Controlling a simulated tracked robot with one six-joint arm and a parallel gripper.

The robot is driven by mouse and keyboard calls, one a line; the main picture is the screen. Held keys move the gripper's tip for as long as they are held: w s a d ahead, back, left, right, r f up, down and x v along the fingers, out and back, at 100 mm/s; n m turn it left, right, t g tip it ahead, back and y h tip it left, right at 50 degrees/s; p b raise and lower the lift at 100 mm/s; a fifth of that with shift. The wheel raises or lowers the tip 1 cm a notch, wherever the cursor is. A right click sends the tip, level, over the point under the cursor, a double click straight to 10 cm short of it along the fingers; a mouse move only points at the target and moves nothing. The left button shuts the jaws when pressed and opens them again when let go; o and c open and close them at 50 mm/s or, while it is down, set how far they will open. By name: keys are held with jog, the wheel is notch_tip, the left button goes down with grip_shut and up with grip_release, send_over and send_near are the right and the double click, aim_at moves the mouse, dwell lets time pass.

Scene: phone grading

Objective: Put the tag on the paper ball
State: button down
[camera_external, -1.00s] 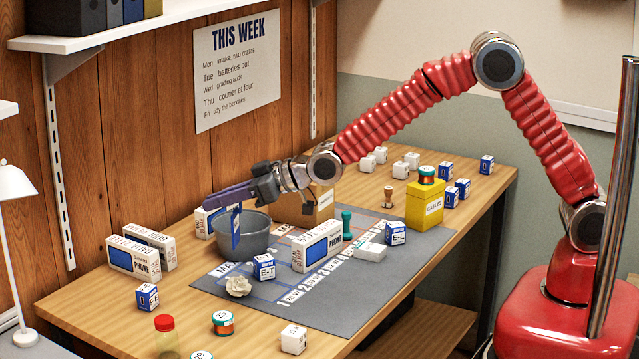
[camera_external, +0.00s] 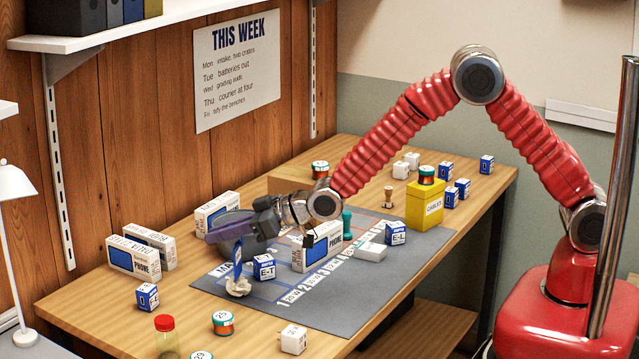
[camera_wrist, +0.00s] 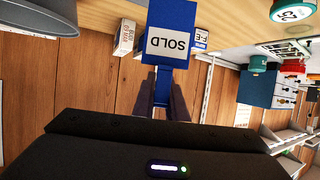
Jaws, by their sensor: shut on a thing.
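The tag is a blue strip with a white "SOLD" label; it shows in the wrist view (camera_wrist: 172,42) and hangs below my gripper in the external view (camera_external: 237,254). My gripper (camera_external: 232,236) is shut on the tag's upper part; its dark fingers show in the wrist view (camera_wrist: 165,95). The crumpled white paper ball (camera_external: 239,288) sits on the grey mat (camera_external: 335,312) near its left front part. The tag's lower end is at the ball's top; I cannot tell whether they touch. The ball is not seen in the wrist view.
A grey pot (camera_wrist: 38,16) stands close behind my gripper. A blue E-T box (camera_external: 264,267) stands just right of the ball, with a phone box (camera_external: 317,247) beyond it. A blue box (camera_external: 147,297) and a green-orange spool (camera_external: 222,323) lie left and in front.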

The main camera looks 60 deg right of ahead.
jog(key=shift+f, duration=0.1)
jog(key=c, duration=1.8)
grip_release()
jog(key=shift+o, duration=0.2)
jog(key=v, duration=1.2)
jog(key=shift+d, duration=0.1)
